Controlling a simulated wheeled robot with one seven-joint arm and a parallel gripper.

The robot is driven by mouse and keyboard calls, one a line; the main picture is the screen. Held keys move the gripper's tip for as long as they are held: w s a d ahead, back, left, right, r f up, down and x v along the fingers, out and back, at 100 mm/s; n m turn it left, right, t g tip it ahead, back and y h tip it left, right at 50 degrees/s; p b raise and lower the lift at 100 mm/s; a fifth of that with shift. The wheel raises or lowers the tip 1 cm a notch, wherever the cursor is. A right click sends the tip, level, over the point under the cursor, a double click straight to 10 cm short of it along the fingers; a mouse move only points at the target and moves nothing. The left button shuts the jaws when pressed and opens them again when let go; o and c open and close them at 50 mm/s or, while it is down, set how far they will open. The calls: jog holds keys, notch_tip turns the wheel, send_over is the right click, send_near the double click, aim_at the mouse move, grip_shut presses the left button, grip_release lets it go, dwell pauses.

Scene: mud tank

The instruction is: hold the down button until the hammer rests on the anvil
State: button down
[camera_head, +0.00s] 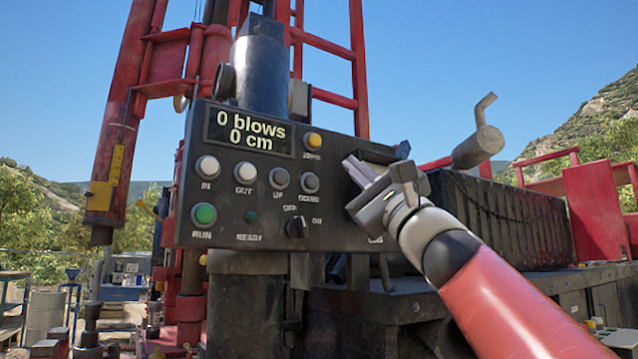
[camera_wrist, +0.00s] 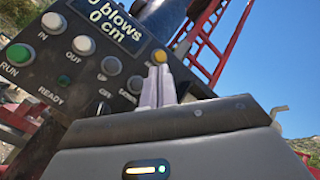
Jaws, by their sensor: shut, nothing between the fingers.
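The down button (camera_head: 309,182) is a small grey knob on the dark control panel (camera_head: 220,228), right of the matching up button (camera_head: 279,178). In the wrist view the down button (camera_wrist: 135,84) shows just left of my fingertips. My gripper (camera_head: 350,162) is shut and empty, in front of the panel's right part, with its tips pointing left and up. The tips look apart from the down button; the exact gap cannot be told. The display (camera_head: 249,132) reads 0 blows and 0 cm. I cannot make out the hammer resting on an anvil in either view.
Close to the down button are a yellow button (camera_head: 312,140) above and a black off/on switch (camera_head: 296,227) below. White in and out buttons, a green run button (camera_head: 204,213) and a dark ready lamp (camera_head: 251,217) lie left. Red mast beams rise behind.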

aim_at(311, 182)
jog(key=shift+w+a+p, duration=0.6)
jog(key=shift+w+a, duration=0.25)
jog(key=shift+w, duration=0.35)
jog(key=shift+w+a+p, duration=0.6)
jog(key=shift+w+a, duration=0.2)
jog(key=shift+w, duration=0.45)
jog(key=shift+w+a+p, duration=0.6)
jog(key=shift+w+a, duration=0.25)
jog(key=shift+w, duration=0.35)
jog(key=shift+w+a, duration=0.25)
jog(key=shift+w, duration=0.05)
